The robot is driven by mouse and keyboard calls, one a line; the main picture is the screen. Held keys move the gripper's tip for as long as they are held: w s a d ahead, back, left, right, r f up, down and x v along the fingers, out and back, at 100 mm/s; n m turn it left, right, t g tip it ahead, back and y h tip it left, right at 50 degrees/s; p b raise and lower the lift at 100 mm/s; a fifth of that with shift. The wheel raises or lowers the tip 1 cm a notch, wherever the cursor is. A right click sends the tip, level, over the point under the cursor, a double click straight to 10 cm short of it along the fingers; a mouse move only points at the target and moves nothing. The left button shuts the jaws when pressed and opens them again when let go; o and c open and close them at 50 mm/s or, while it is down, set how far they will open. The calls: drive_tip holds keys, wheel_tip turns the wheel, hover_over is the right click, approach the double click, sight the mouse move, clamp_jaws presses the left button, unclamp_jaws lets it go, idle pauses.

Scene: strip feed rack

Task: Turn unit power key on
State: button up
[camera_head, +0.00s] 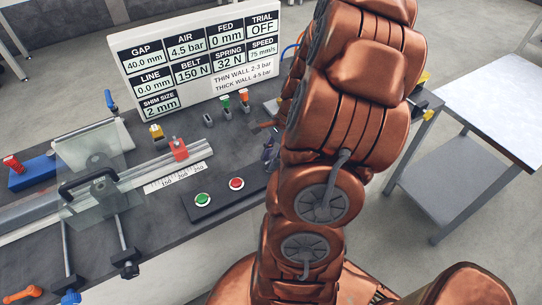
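My copper-coloured arm fills the middle of the head view and covers part of the bench. A small dark piece at the arm's left edge, right of the red button, may be part of my gripper (269,152). Its fingers are not clear, so I cannot tell whether they are open or shut. No unit power key can be made out for certain. A small dark switch (208,120), one with a green top (226,107) and one with an orange-red top (244,99) stand in a row below the display board. The key may be hidden behind my arm.
The display board (195,62) reads TRIAL OFF and LINE 0.0 mm. A green button (203,199) and a red button (237,183) sit on a dark box. A clear guard (95,200) with a black handle covers the rail. A white-topped table (490,105) stands right.

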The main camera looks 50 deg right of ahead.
clamp_jaws()
idle(0.3)
drive_tip(key=shift+f+n+b, duration=0.1)
drive_tip(key=shift+n+b, duration=0.2)
drive_tip(key=shift+b, duration=0.05)
drive_tip(key=shift+w+f+n+g+b, duration=0.15)
drive_tip(key=shift+n+g+b, duration=0.25)
drive_tip(key=shift+n+b, duration=0.55)
drive_tip(key=n+g+b, duration=0.1)
drive_tip(key=n+b, duration=0.2)
drive_tip(key=shift+n, duration=0.25)
drive_tip(key=n+g+b, duration=0.1)
drive_tip(key=n+b, duration=0.1)
drive_tip(key=n, duration=0.1)
drive_tip(key=n+g+b, duration=0.1)
drive_tip(key=n+b, duration=0.1)
drive_tip(key=n, duration=0.1)
drive_tip(key=shift+w+a+g+h, duration=0.1)
drive_tip(key=shift+a+g+h, duration=0.05)
drive_tip(key=shift+g+h, duration=0.25)
drive_tip(key=n+h+b, duration=0.1)
drive_tip(key=n, duration=0.2)
drive_tip(key=n+g, duration=0.1)
drive_tip(key=n, duration=0.1)
drive_tip(key=shift+r+n+h+b, duration=0.2)
drive_tip(key=shift+n+h+b, duration=0.15)
drive_tip(key=shift+n+h, duration=0.05)
